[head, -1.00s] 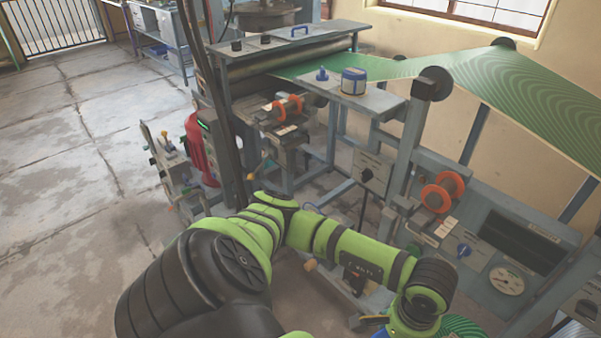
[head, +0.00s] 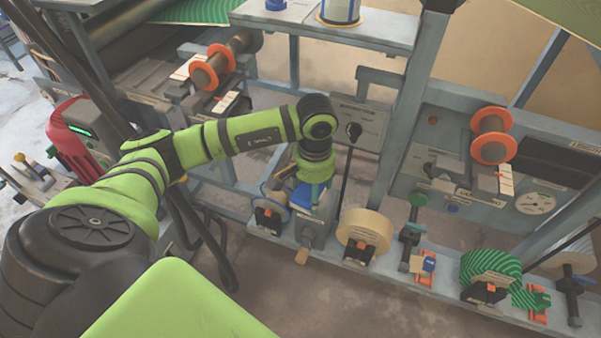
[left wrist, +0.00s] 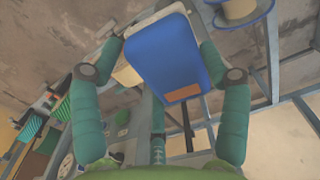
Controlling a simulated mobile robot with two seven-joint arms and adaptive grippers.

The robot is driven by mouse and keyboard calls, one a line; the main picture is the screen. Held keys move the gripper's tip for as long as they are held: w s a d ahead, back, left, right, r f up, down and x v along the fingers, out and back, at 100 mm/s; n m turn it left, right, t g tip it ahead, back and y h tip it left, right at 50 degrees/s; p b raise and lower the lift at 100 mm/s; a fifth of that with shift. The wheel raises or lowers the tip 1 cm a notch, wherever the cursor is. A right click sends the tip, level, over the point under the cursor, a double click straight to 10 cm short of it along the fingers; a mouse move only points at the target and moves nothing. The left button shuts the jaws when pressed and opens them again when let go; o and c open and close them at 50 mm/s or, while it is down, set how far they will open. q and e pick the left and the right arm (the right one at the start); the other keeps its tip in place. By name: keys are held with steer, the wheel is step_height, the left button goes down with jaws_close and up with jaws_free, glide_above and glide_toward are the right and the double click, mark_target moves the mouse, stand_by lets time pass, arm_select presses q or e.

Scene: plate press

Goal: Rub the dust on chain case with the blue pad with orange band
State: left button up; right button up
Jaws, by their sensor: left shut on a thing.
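In the left wrist view a blue pad (left wrist: 168,52) with a pale edge and a short orange band (left wrist: 183,93) sits between the two teal fingers of my left gripper (left wrist: 158,48). The fingers are closed on its sides. In the head view the arm bends down and my left gripper (head: 314,180) is partly hidden by its own wrist. The blue pad (head: 303,203) shows just below it, over a grey part (head: 317,232) of the lower frame. I cannot tell whether they touch. I cannot pick out the chain case or its dust for sure. My right gripper is not in view.
On the lower rail stand a cream roll (head: 366,228), a green striped roll (head: 488,268) and small clamps. An upright post (head: 408,110) stands right of the arm. Orange-flanged spools (head: 492,136) sit higher up. Bare floor (head: 330,300) lies in front.

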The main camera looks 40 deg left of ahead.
arm_select(q)
steer(key=shift+n, duration=0.6)
steer(key=shift+w+a+f+b, duration=0.9)
steer(key=shift+f+b, duration=0.3)
steer(key=shift+b, duration=0.2)
steer(key=shift+w+a+f+b, duration=0.85)
steer(key=shift+f+b, duration=0.35)
steer(key=shift+b, duration=0.15)
steer(key=shift+w+a+f+b, duration=0.85)
steer(key=shift+f+b, duration=0.35)
steer(key=shift+b, duration=0.2)
steer(key=shift+f+b, duration=0.4)
steer(key=shift+f, duration=0.35)
steer(key=shift+w+f, duration=0.1)
steer(key=shift+f, duration=0.3)
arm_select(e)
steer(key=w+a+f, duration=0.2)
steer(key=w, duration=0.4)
arm_select(q)
steer(key=shift+f+b, duration=1)
steer(key=shift+b, duration=0.1)
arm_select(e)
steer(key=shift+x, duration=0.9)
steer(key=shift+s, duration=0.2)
